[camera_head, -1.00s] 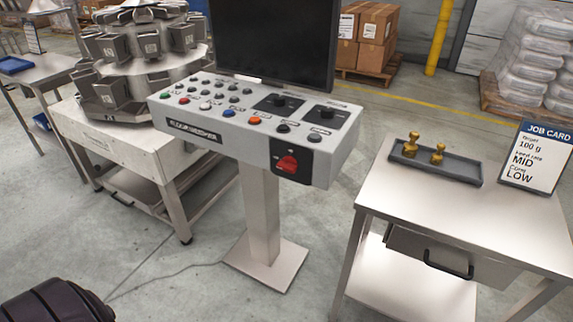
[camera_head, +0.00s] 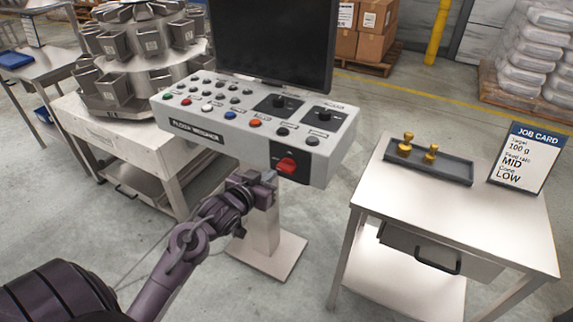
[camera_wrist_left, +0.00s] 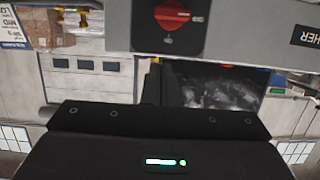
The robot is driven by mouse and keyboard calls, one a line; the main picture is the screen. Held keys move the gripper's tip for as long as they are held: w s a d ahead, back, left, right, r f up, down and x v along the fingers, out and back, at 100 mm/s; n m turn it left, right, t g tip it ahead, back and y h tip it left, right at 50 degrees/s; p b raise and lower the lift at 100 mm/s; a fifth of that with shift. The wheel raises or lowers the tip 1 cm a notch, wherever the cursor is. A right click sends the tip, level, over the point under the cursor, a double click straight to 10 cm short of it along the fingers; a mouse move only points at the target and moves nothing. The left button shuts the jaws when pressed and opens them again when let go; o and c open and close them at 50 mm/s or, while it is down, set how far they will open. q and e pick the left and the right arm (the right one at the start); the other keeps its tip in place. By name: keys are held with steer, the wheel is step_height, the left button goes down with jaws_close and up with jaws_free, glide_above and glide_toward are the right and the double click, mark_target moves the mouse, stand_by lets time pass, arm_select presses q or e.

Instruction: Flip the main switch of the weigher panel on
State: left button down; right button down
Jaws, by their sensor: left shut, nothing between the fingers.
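The weigher panel (camera_head: 235,118) is a light grey sloped console on a post. Its main switch (camera_head: 287,165) is a red rotary knob on a black plate, low on the front face at the right end. In the left wrist view the red knob (camera_wrist_left: 175,14) shows at the top, partly cut by the frame edge. My left gripper (camera_head: 268,183) is shut and empty, just below and left of the switch plate, apart from the knob. Its dark fingers show in the left wrist view (camera_wrist_left: 155,84), below the plate. My right gripper is not in view.
A dark monitor (camera_head: 275,45) stands behind the panel. A steel table (camera_head: 385,195) at right holds a grey tray (camera_head: 455,172) with brass weights and a job card (camera_head: 528,155). The multihead weigher (camera_head: 145,55) stands at left. Open floor lies between panel and table.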

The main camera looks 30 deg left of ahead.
arm_select(q)
steer(key=shift+r, duration=0.8)
steer(key=p, duration=0.2)
glide_toward(294, 162)
steer(key=w+r, duration=0.1)
steer(key=w, duration=0.1)
steer(key=w+r, duration=0.2)
steer(key=shift+w+a, duration=0.1)
steer(key=shift+w, duration=0.05)
steer(key=f, duration=0.3)
steer(key=shift+w+f+p, duration=0.1)
steer(key=shift+w+p, duration=0.2)
steer(key=shift+w, duration=0.05)
steer(key=shift+f, duration=0.6)
